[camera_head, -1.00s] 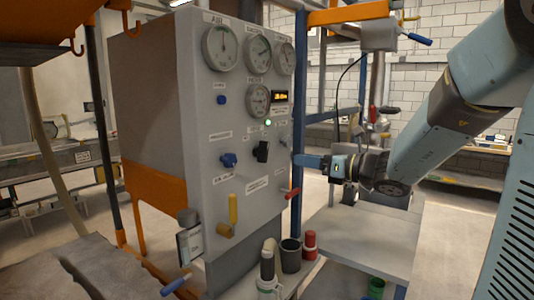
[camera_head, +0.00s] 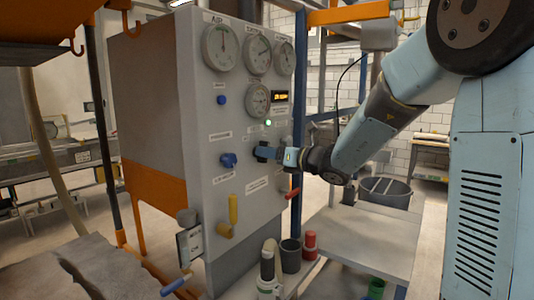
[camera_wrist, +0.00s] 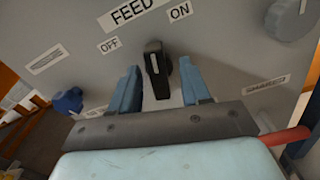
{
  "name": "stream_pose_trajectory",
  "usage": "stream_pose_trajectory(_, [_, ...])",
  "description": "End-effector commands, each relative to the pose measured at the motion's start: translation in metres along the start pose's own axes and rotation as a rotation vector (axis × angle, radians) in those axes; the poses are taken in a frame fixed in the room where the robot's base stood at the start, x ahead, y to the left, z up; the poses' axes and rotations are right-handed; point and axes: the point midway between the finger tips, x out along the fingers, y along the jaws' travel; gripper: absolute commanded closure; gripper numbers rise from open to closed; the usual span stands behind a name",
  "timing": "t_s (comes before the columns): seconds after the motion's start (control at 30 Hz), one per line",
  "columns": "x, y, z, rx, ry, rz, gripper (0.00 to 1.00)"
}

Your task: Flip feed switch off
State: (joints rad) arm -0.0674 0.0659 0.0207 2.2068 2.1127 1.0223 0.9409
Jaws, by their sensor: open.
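The feed switch (camera_wrist: 157,69) is a black rotary knob on the grey panel, under a FEED label with OFF at its left and ON at its right. In the wrist view its pointer stands near upright, and I cannot tell exactly which mark it faces. My gripper (camera_wrist: 158,85) is open, with one blue finger on each side of the knob and a gap to both. In the head view my gripper (camera_head: 268,153) is at the panel face and hides the switch.
A blue knob (camera_head: 228,160) sits left of the switch, and a red lever (camera_head: 291,193) is below right. A yellow handle (camera_head: 232,210) is lower on the panel (camera_head: 200,120). The bench (camera_head: 365,235) at right has free room.

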Motion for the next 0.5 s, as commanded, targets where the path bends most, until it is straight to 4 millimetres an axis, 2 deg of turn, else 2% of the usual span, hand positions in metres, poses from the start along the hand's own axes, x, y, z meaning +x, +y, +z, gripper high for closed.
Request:
stream_pose_trajectory(0.13, [0.0078, 0.0006, 0.0002, 0.0, -0.001, 0.001, 0.53])
stream_pose_trajectory(0.4, [0.0088, 0.0001, 0.0002, 0.0, 0.0, -0.001, 0.53])
stream_pose_trajectory(0.5, [0.0086, -0.0001, 0.0002, 0.0, -0.001, -0.001, 0.61])
